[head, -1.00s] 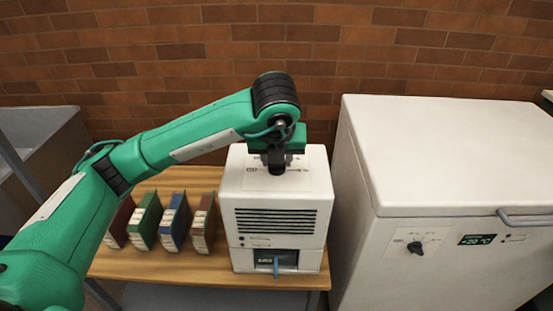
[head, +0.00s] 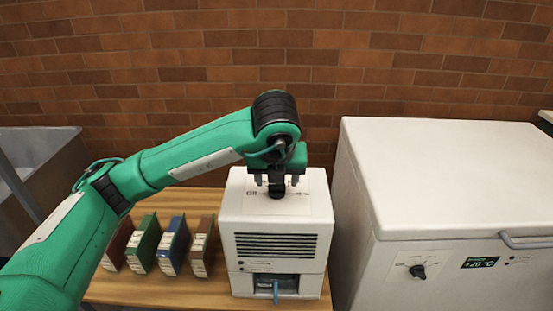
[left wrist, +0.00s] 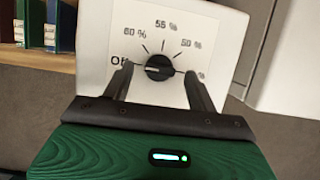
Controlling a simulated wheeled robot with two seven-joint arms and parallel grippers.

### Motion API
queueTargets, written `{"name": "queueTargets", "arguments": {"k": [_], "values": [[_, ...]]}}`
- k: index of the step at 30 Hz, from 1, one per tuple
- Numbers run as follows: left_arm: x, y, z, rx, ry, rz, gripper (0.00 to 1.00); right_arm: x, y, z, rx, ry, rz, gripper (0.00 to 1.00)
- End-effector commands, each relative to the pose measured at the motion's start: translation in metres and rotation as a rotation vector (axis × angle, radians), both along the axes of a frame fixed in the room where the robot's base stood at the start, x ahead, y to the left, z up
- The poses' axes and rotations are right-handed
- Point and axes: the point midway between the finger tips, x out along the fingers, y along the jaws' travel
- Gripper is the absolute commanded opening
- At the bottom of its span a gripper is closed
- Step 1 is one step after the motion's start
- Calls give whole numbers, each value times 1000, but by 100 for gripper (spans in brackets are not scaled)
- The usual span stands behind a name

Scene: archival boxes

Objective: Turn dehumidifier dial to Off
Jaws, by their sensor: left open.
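The dehumidifier (head: 276,246) is a white box with a dark front vent, standing on the wooden shelf. Its black round dial (left wrist: 159,67) is on the top panel, with marks for Off at the left, then 60 %, 55 %, 50 % and a partly covered % mark at the right. My left gripper (head: 277,188) is over the top panel, pointing down. In the left wrist view its open fingers (left wrist: 158,71) stand on either side of the dial, with gaps visible. My right gripper is not in view.
Several coloured binders (head: 170,246) stand left of the dehumidifier on the wooden shelf (head: 205,290). A white chest freezer (head: 450,175) with its own black knob (head: 417,271) stands close on the right. A brick wall (head: 370,60) is behind.

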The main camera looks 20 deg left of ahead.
Motion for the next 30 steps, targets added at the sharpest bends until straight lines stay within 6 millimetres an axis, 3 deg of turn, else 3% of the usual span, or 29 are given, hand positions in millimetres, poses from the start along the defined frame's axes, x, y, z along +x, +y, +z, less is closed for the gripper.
{"name": "queueTargets", "arguments": {"k": [3, 9, 18, 30], "values": [[-7, -2, 23, 0, -6, -2, 58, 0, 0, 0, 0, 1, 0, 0], [-19, -6, 53, 0, -6, -2, 58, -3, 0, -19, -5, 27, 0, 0], [-36, -11, 95, 0, -6, -1, 58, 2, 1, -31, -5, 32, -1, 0], [-45, -14, 114, -1, -1, 0, 58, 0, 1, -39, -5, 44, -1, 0]]}}
